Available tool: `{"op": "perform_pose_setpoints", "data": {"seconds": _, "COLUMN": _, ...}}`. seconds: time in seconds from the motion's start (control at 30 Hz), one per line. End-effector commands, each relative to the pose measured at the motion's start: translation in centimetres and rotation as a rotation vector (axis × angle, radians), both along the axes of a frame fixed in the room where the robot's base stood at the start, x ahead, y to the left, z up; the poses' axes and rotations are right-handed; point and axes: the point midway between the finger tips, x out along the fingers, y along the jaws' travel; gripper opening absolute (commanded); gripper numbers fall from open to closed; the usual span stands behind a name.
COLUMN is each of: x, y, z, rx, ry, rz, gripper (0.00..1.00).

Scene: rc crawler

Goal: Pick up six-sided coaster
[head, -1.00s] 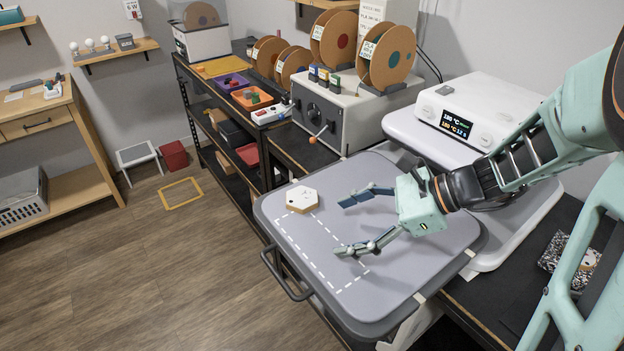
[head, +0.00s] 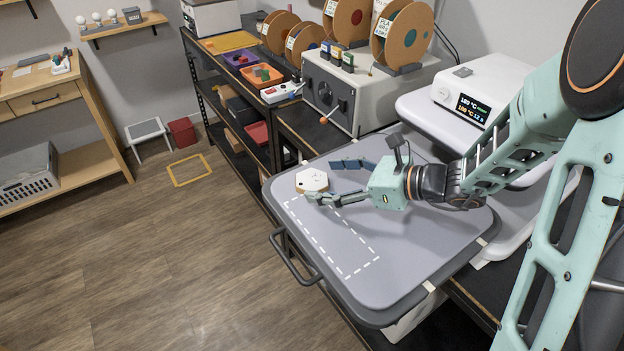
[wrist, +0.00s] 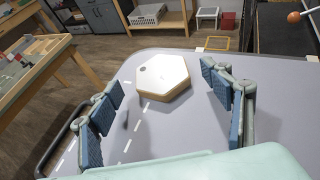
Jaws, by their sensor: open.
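The six-sided coaster (head: 312,180) is white on top with a tan edge and a small dark spot. It lies flat near the far left corner of the grey platform (head: 400,265), by a dashed white outline. My gripper (head: 328,181) is open and low over the platform, with its fingers pointing at the coaster. In the wrist view the coaster (wrist: 163,76) sits ahead, between the lines of the two blue-padded fingers and slightly beyond their tips. The near finger hides a bit of its lower edge in the head view.
A white press-like machine with a lit display (head: 473,108) stands behind the platform. A grey box with an orange-knobbed lever (head: 331,115) and cardboard spools (head: 400,38) stand at the back. A dark handle (head: 292,262) juts from the platform's left edge. The platform's front is clear.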

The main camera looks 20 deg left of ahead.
Motion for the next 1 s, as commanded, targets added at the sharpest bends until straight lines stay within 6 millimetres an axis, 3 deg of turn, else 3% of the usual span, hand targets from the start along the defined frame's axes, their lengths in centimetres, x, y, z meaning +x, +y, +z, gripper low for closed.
{"op": "perform_pose_setpoints", "data": {"seconds": 0.2, "x": 0.5, "y": 2.3, "z": -0.9, "rx": -0.001, "ry": 0.001, "rz": 0.001, "gripper": 0.72}}
{"op": "perform_pose_setpoints", "data": {"seconds": 0.47, "x": 0.6, "y": 2.4, "z": -1.0, "rx": 0.000, "ry": 0.000, "rz": 0.000, "gripper": 0.71}}
{"op": "perform_pose_setpoints", "data": {"seconds": 0.87, "x": 0.6, "y": 2.4, "z": -1.0, "rx": 0.000, "ry": 0.000, "rz": 0.000, "gripper": 0.28}}
{"op": "perform_pose_setpoints", "data": {"seconds": 1.0, "x": 0.6, "y": 2.4, "z": -0.9, "rx": 0.000, "ry": 0.000, "rz": 0.000, "gripper": 0.28}}
